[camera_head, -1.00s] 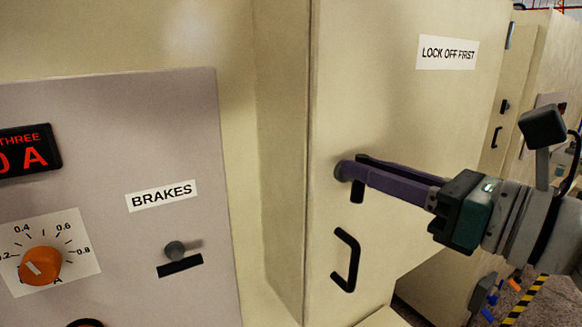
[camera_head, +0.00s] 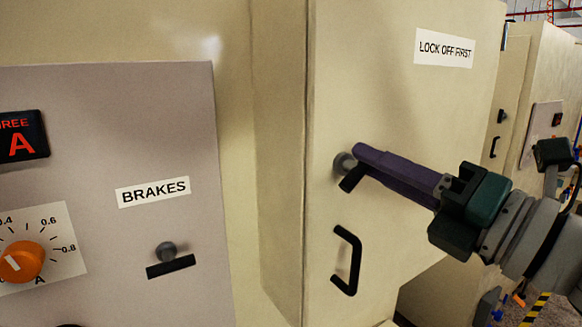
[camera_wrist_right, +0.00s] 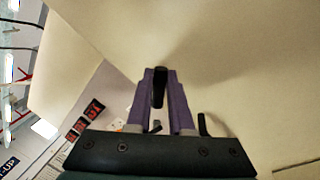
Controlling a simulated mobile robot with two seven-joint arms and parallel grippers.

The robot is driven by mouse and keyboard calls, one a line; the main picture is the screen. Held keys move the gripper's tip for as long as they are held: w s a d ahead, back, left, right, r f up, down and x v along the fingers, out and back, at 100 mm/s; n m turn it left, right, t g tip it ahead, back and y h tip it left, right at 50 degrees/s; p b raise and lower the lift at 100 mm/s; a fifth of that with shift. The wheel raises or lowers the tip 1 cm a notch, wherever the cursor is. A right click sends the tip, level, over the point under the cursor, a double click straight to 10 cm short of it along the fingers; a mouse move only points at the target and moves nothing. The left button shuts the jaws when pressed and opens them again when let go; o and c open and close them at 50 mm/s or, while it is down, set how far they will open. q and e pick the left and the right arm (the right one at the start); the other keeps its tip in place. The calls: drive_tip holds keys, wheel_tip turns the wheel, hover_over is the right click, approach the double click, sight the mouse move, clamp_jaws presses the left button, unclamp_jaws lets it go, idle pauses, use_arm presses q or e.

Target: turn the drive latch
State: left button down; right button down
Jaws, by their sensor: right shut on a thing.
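The drive latch (camera_head: 352,180) is a small black handle on a round grey boss on the cream cabinet door. Its lower end slants down to the left, below my fingers. My right gripper (camera_head: 362,162) comes in from the right with long purple fingers, shut on the latch near the boss. In the right wrist view, the black latch (camera_wrist_right: 160,84) shows between the two purple fingertips. The fingers hide part of the latch in the head view. My left gripper is not in view.
A black pull handle (camera_head: 346,260) is on the door below the latch. A "LOCK OFF FIRST" label (camera_head: 444,48) is above. At left, a grey panel (camera_head: 100,110) carries a "BRAKES" switch (camera_head: 167,252) and an orange dial (camera_head: 22,262). More cabinets (camera_head: 540,90) stand at right.

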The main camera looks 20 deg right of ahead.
drive_tip(key=shift+f+m+t+h, duration=0.2)
drive_tip(key=shift+m+h, duration=0.15)
drive_tip(key=shift+m, duration=1.15)
drive_tip(key=shift+f+m+t+h, duration=0.2)
drive_tip(key=shift+m+h, duration=0.2)
drive_tip(key=shift+m, duration=1.1)
drive_tip(key=shift+f+m+t+h, duration=0.1)
drive_tip(key=shift+m+t+h, duration=0.2)
drive_tip(key=shift+m, duration=1.2)
drive_tip(key=c, duration=0.8)
unclamp_jaws()
drive_tip(key=shift+b+v, duration=2.7)
drive_tip(key=shift+v, duration=2.3)
